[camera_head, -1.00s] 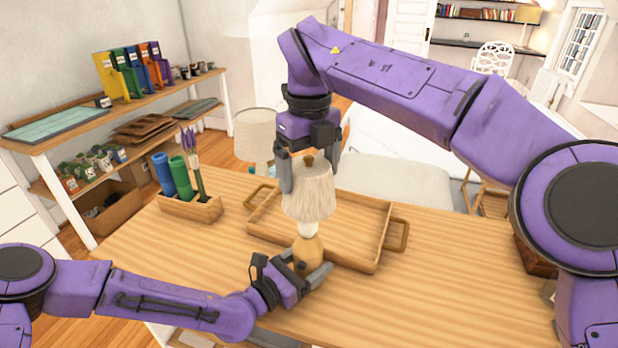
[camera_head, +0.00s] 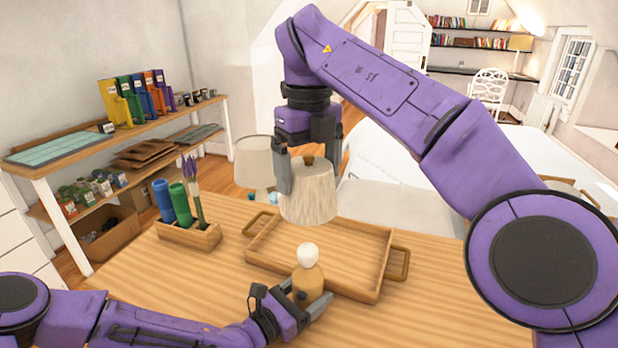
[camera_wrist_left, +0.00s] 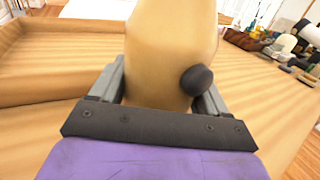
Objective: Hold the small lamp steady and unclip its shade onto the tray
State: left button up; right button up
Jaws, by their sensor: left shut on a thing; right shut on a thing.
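The small lamp's base (camera_head: 308,283) is a tan wooden body with a white bulb (camera_head: 307,255) on top. It stands upright on the table in front of the tray. My left gripper (camera_head: 311,298) is shut around the base; the left wrist view shows the base (camera_wrist_left: 165,50) between the fingers, with a dark knob (camera_wrist_left: 196,80) on its side. The pleated cream shade (camera_head: 308,195) is off the base, in the air above the bulb. My right gripper (camera_head: 311,168) is shut on the shade's top. The wooden tray (camera_head: 376,293) with side handles lies behind the base.
A wooden holder (camera_head: 190,235) with a blue tube, a green tube and brushes stands left of the tray. Another shaded lamp (camera_head: 255,160) stands behind the table. Shelves with colored files (camera_head: 130,100) are at left. The table's right part (camera_head: 430,300) is clear.

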pick_arm(q)
jog(key=o, duration=1.3)
jog(key=shift+a, duration=0.1)
jog(key=v, duration=1.1)
jog(key=shift+s+a, duration=0.15)
jog(key=shift+s, duration=0.05)
jog(key=shift+s+a, duration=0.1)
jog(key=shift+s, duration=0.1)
